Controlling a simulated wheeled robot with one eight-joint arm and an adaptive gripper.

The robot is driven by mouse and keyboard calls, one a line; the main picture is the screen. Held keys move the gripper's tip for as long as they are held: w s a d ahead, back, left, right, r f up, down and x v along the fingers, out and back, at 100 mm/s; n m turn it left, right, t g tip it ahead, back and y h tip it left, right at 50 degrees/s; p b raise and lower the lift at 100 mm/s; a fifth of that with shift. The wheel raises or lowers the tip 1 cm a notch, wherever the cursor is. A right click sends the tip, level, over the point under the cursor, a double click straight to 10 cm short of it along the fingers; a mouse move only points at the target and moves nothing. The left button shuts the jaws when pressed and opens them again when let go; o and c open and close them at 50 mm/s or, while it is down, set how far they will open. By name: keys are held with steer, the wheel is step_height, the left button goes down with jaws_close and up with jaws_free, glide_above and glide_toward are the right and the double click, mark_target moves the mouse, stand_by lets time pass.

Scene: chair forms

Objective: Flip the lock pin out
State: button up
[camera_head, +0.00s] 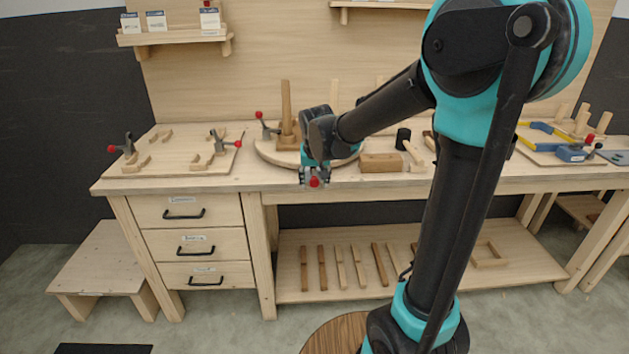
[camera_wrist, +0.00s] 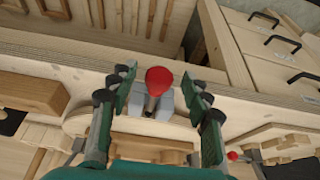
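The lock pin shows as a red ball knob (camera_wrist: 159,80) on a short dark stem, set in a grey bracket (camera_wrist: 166,102) at the front edge of the round turntable board. It also shows in the head view as a red knob (camera_head: 314,182) at the bench's front edge. My gripper (camera_head: 314,175) is over that edge, pointing down. In the wrist view my gripper (camera_wrist: 158,86) is open, one finger on each side of the knob, with visible gaps. The stem's lower end is partly hidden by the bracket.
The round wooden board (camera_head: 269,154) carries an upright post (camera_head: 286,105) and a red-tipped clamp (camera_head: 264,124). A wooden block (camera_head: 381,163) lies right of my gripper. Toggle clamps (camera_head: 222,141) stand on the left board. Drawers (camera_head: 188,213) and a lower shelf (camera_head: 430,283) are below.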

steer(key=v, duration=1.2)
steer(key=s+d+f, duration=0.7)
steer(key=s+f, duration=0.2)
steer(key=f, duration=0.1)
steer(key=s+d+f, duration=0.7)
steer(key=s+f, duration=0.2)
steer(key=f, duration=0.2)
steer(key=shift+s+f, duration=0.15)
steer(key=shift+s, duration=0.05)
steer(key=shift+w, duration=0.15)
